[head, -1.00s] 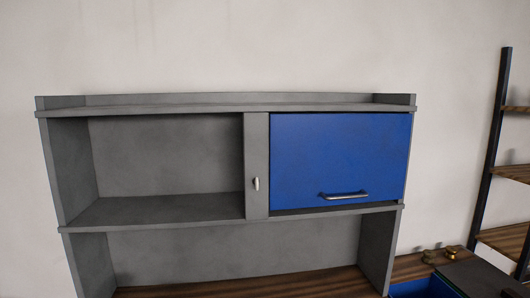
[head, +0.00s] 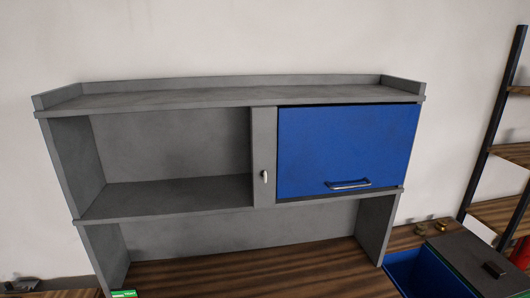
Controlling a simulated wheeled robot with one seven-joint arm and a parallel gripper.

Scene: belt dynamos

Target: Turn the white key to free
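The white key (head: 264,176) is a small pale upright piece on the grey post between the open compartment and the blue door, in the head view. It looks close to vertical; its exact turn is too small to tell. The blue door (head: 345,145) beside it on the right hangs down over its compartment and has a silver bar handle (head: 348,184) near its lower edge. My gripper is not in view.
The grey hutch (head: 230,97) stands on a brown wooden desk top (head: 230,272). Its left compartment (head: 170,150) is open and empty. A blue bin (head: 425,275) is at lower right, and a dark-framed shelf rack (head: 490,150) stands at the right.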

